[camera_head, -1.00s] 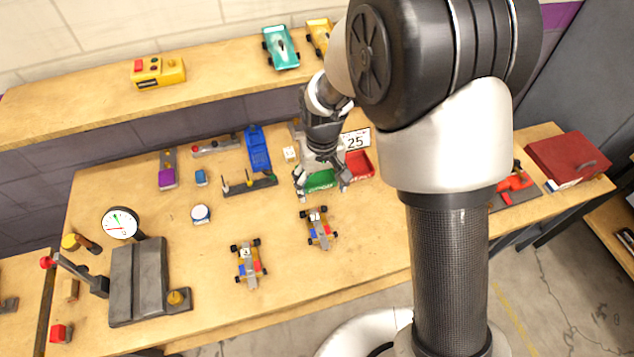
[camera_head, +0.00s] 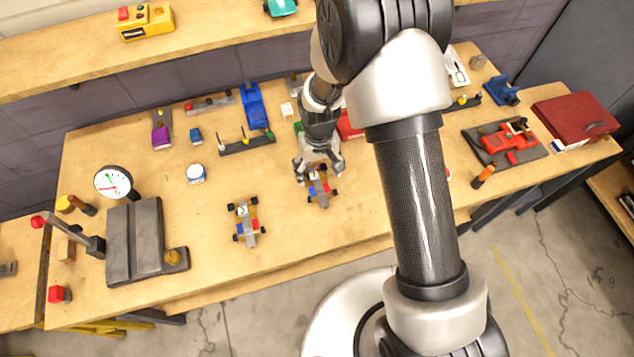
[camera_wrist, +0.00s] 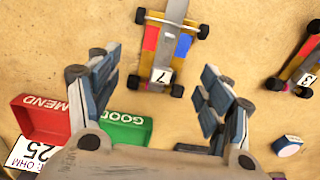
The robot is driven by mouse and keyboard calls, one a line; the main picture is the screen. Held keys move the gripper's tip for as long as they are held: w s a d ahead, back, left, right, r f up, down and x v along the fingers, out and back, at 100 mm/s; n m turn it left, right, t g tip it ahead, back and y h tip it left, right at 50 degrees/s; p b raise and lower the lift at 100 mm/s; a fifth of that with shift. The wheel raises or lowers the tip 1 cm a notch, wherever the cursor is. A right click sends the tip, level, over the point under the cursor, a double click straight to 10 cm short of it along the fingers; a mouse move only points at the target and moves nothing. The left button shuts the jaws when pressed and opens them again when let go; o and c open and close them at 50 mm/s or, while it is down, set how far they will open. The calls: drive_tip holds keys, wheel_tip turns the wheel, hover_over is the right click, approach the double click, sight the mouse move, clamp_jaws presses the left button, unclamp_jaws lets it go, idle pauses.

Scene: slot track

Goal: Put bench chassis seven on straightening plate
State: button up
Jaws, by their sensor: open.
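The chassis with a 7 on its label (camera_wrist: 163,50) lies on the bench, its label end between my fingers in the wrist view. In the head view this chassis (camera_head: 318,193) is just below and in front of my gripper (camera_head: 319,175), partly hidden by it. My gripper (camera_wrist: 160,78) is open and empty above the bench, fingers on either side of the chassis's near end. A grey grooved plate (camera_head: 122,243), likely the straightening plate, stands at the left of the bench, with nothing on its top.
A second chassis (camera_head: 246,222) with another number lies between the plate and chassis seven. A dial gauge (camera_head: 113,182) and a red-knobbed lever (camera_head: 65,230) stand by the plate. A round white-topped tin (camera_head: 196,174) and red and green trays (camera_wrist: 125,130) are nearby.

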sight(317, 183)
drive_tip(key=f, duration=0.2)
drive_tip(key=f+b, duration=0.1)
drive_tip(key=f, duration=0.1)
drive_tip(key=shift+s+a+f, duration=0.1)
drive_tip(key=shift+a+f, duration=0.1)
drive_tip(key=shift+f, duration=0.05)
drive_tip(key=shift+r, duration=0.1)
drive_tip(key=c, duration=1.2)
drive_tip(key=shift+c, duration=0.2)
wheel_tip(317, 183, up, 20)
drive_tip(key=p, duration=0.4)
drive_tip(key=shift+p, duration=0.4)
